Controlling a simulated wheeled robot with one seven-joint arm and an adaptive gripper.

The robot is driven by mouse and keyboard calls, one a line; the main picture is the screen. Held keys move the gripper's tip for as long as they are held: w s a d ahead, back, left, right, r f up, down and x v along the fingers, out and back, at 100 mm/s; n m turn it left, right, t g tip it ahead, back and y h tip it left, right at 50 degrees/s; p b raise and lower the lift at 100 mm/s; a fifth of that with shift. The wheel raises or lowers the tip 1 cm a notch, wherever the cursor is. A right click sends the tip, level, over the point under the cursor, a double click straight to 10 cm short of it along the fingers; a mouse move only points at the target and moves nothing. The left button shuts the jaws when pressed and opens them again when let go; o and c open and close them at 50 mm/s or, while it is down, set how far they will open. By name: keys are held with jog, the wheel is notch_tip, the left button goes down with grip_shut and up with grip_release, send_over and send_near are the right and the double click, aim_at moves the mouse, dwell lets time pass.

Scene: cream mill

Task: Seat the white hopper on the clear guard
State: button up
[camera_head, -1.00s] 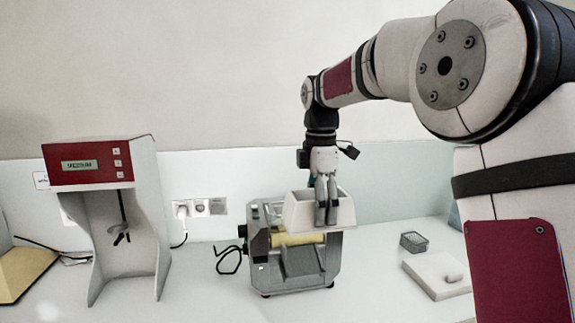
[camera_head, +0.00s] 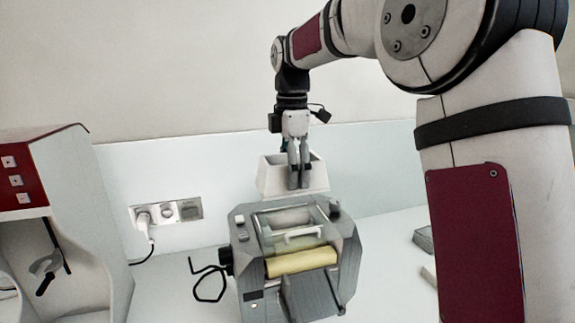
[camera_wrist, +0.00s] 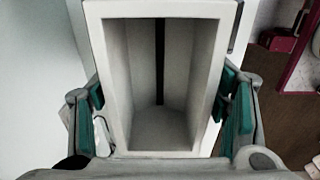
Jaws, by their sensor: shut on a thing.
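The white hopper (camera_head: 272,178) is an open-topped box held upright in my gripper (camera_head: 298,182). In the head view it shows behind and above the grey mill (camera_head: 243,240), and I cannot tell if it touches anything below. The clear guard (camera_head: 290,222) appears to be the see-through part on top of the mill, above a yellow roller (camera_head: 300,262).
A red and grey machine (camera_head: 95,245) with a hook-like stirrer stands at the left. A wall socket (camera_head: 165,213) with a plug is behind. A dark basket (camera_head: 424,238) is partly hidden by my arm at the right.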

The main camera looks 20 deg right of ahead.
notch_tip(320, 180, down, 7)
jog(key=shift+f+b, duration=0.15)
jog(key=shift+b, duration=0.3)
dwell(0.4)
jog(key=shift+f+p, duration=0.4)
jog(key=shift+f, duration=0.35)
dwell(3.1)
jog(key=o, duration=1.4)
notch_tip(320, 180, up, 12)
jog(key=shift+f, duration=0.15)
